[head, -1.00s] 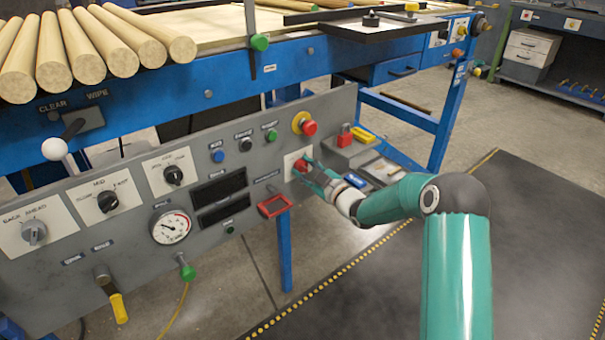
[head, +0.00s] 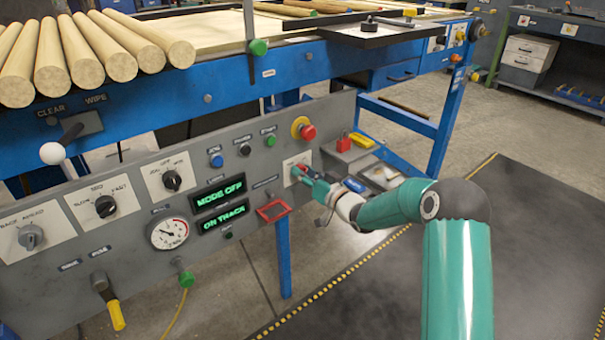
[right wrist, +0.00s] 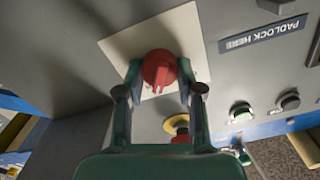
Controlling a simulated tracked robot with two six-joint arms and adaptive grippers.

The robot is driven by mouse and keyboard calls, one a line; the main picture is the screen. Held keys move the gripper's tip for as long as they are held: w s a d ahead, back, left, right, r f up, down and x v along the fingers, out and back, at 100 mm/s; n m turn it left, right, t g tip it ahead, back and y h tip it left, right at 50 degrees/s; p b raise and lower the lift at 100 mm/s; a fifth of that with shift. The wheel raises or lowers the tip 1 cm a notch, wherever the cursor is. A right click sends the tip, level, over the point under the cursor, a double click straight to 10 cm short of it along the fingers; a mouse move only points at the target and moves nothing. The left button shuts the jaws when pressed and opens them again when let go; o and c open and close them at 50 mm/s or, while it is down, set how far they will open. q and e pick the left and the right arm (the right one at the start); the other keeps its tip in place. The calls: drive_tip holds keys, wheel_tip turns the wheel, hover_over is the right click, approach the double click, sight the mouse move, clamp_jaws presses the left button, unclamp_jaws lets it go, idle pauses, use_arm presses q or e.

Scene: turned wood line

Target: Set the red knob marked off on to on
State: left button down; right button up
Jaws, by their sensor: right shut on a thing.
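The red knob (right wrist: 158,72) sits on a white square plate (right wrist: 184,30) on the grey panel. In the head view the knob (head: 297,171) is mostly covered by my right gripper (head: 305,175), which reaches it from the right. In the right wrist view my right gripper (right wrist: 158,90) has its two fingers on either side of the knob and is shut on it. The knob's off and on marks cannot be read. Two display windows (head: 220,205) on the panel are lit green and read "MODE OFF" and "ON TRACK". My left gripper is out of view.
A red emergency button on a yellow ring (head: 304,129) is just above the knob. A green button (head: 270,140), a red frame (head: 273,210) and a gauge (head: 170,233) are nearby on the panel. A grey box with a red block (head: 343,145) stands right of the panel.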

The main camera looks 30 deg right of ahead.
drive_tip(key=shift+a+f+m, duration=0.1)
drive_tip(key=shift+f+m, duration=0.3)
drive_tip(key=shift+m, duration=0.8)
drive_tip(key=o, duration=1.1)
drive_tip(key=shift+o, duration=0.2)
drive_tip(key=shift+r, duration=0.2)
drive_tip(key=s+d, duration=0.1)
drive_tip(key=s, duration=1.1)
